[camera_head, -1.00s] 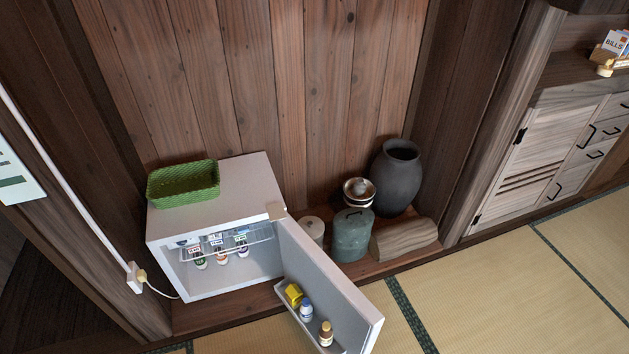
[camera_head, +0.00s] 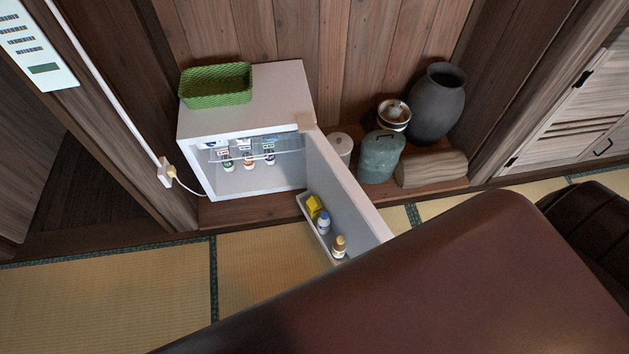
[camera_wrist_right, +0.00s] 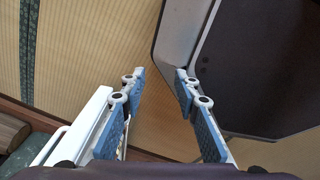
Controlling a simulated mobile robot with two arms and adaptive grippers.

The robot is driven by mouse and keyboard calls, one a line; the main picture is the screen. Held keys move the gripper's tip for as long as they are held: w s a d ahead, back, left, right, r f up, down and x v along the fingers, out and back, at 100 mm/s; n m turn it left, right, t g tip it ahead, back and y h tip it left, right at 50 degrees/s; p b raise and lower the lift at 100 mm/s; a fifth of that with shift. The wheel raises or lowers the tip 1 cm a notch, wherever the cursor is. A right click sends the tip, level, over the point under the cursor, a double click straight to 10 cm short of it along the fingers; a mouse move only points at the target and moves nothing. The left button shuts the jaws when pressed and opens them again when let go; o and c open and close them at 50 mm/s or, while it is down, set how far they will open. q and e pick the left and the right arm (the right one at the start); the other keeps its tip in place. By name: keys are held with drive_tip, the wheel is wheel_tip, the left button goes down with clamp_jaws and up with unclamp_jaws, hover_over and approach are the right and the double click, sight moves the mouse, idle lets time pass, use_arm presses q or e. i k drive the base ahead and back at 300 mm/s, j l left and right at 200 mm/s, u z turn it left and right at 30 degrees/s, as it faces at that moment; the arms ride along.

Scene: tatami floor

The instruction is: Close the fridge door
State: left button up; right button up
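The small white fridge (camera_head: 250,100) stands on the wooden ledge in the head view. Its door (camera_head: 352,190) stands wide open, swung out toward me, with its inner shelf facing left. My right arm covers the door's lower outer end, and my right gripper is hidden there. In the right wrist view my right gripper (camera_wrist_right: 160,82) is open, with nothing between its fingers. A white edge, apparently the fridge door (camera_wrist_right: 88,120), lies close beside its left finger; I cannot tell if they touch. My left gripper is not in view.
Bottles (camera_head: 323,222) stand on the door shelf and inside the fridge. A green basket (camera_head: 215,86) sits on top. A teal canister (camera_head: 380,156), dark vase (camera_head: 437,105) and log (camera_head: 430,169) stand right of the door. Tatami (camera_head: 110,300) is clear at lower left.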

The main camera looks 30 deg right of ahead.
sight(353, 215)
drive_tip(key=l+u, duration=0.15)
drive_tip(key=l, duration=0.25)
drive_tip(key=l+u, duration=0.2)
drive_tip(key=l, duration=0.2)
drive_tip(key=k+l+u, duration=0.15)
drive_tip(key=l, duration=0.25)
drive_tip(key=l+u, duration=0.15)
drive_tip(key=l, duration=0.25)
drive_tip(key=k+l+u, duration=0.15)
drive_tip(key=l, duration=0.2)
drive_tip(key=k+l+u, duration=0.2)
drive_tip(key=l, duration=0.2)
drive_tip(key=k+l, duration=0.1)
drive_tip(key=l, duration=0.2)
drive_tip(key=k+l, duration=0.1)
drive_tip(key=l, duration=0.2)
drive_tip(key=k+l, duration=0.1)
drive_tip(key=l, duration=0.15)
